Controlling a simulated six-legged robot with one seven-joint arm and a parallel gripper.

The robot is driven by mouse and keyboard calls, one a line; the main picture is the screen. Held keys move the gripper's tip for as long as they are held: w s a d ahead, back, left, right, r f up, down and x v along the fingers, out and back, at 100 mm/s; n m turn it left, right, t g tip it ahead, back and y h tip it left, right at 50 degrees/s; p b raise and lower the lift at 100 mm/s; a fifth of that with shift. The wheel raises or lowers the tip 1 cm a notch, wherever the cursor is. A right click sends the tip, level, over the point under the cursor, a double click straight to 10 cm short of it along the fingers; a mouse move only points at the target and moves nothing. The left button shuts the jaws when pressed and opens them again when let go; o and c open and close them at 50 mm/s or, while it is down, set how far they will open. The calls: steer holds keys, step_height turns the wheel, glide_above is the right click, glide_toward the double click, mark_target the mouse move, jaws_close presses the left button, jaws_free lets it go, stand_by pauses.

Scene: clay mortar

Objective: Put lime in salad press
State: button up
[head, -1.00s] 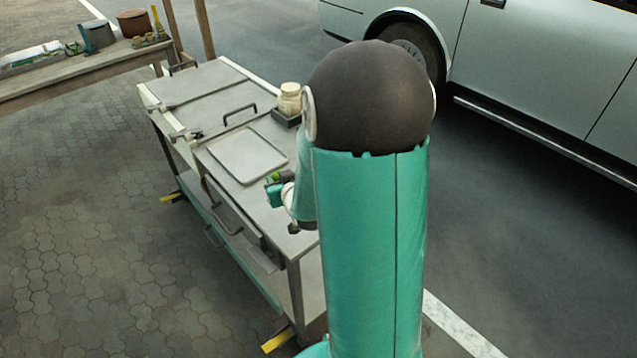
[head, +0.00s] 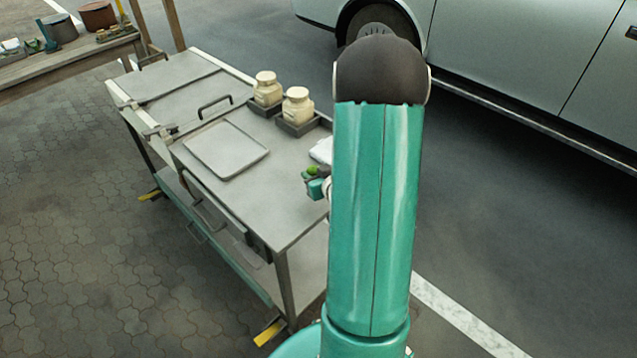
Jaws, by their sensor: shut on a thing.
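The lime (head: 312,170) is a small green thing held at my gripper (head: 313,178), above the right part of the grey metal cart (head: 262,205). My gripper is shut on the lime; its fingers are small and partly hidden by my own arm. I cannot make out a salad press for sure. Two cream jars (head: 297,106) with lids stand in dark square holders at the cart's back edge. A white thing (head: 322,150) shows partly beside my arm, behind the gripper.
A flat grey tray (head: 226,150) lies on the cart top, left of my gripper. A wooden table (head: 70,60) with pots stands at the far left. A silver car (head: 510,60) is parked behind. Paved ground left of the cart is clear.

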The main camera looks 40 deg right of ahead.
steer(key=shift+s+d+f, duration=0.2)
steer(key=shift+d+f, duration=0.25)
steer(key=shift+f, duration=0.1)
steer(key=shift+d+f, duration=0.1)
steer(key=shift+f, duration=1.55)
steer(key=shift+f, duration=0.15)
steer(key=o, duration=1)
steer(key=shift+c, duration=0.2)
